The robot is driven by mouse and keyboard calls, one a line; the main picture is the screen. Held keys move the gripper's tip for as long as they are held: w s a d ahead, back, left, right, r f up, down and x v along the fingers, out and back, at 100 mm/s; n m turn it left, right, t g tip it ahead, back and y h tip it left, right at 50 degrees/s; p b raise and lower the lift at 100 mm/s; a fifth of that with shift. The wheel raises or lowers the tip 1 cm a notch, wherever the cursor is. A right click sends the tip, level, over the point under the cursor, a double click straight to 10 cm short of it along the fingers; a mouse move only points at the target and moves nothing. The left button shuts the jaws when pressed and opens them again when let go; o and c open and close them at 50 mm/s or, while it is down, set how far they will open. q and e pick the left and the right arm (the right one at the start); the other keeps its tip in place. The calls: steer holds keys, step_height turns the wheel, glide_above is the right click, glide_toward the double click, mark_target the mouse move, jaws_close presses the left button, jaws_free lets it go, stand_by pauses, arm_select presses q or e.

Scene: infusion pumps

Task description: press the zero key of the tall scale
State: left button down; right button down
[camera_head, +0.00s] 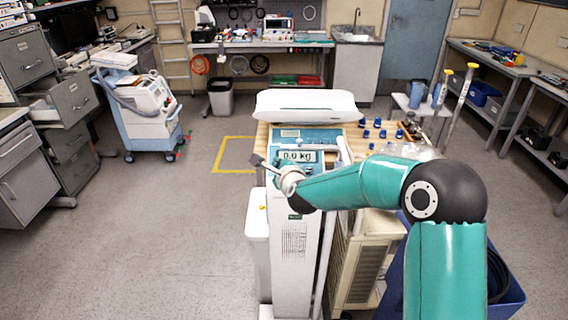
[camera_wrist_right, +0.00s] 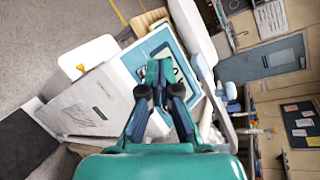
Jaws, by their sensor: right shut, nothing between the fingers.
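The tall scale (camera_head: 294,245) stands upright in the middle of the head view, with a white column, a blue head panel and a white tray on top. Its display (camera_head: 299,155) reads 0.0 kg. My right gripper (camera_head: 258,161) is shut and empty, in front of the left part of the panel, by the display's left edge. In the right wrist view its closed fingers (camera_wrist_right: 160,70) overlap the blue panel (camera_wrist_right: 137,57) and part of the display. I cannot make out the zero key; my gripper and wrist cover part of the panel. I cannot tell whether the fingertips touch it.
A wooden-topped bench (camera_head: 391,151) with several blue parts stands right behind the scale. A blue bin (camera_head: 509,300) is at the lower right. A white wheeled machine (camera_head: 139,108) stands at the left. The floor left of the scale is clear.

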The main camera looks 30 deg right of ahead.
mark_target(297, 149)
steer(key=d+r+m, duration=0.1)
steer(key=d+r+h, duration=0.1)
steer(key=d, duration=0.1)
steer(key=s+d+r+m+h, duration=0.1)
steer(key=d, duration=0.1)
steer(key=shift+s+d+m, duration=0.1)
steer(key=shift+d+m, duration=0.1)
steer(key=shift+m, duration=0.1)
arm_select(q)
steer(key=shift+s+a+r, duration=0.15)
steer(key=shift+a+r, duration=0.1)
steer(key=shift+r, duration=0.2)
steer(key=shift+f, duration=0.1)
arm_select(e)
steer(key=shift+f, duration=0.15)
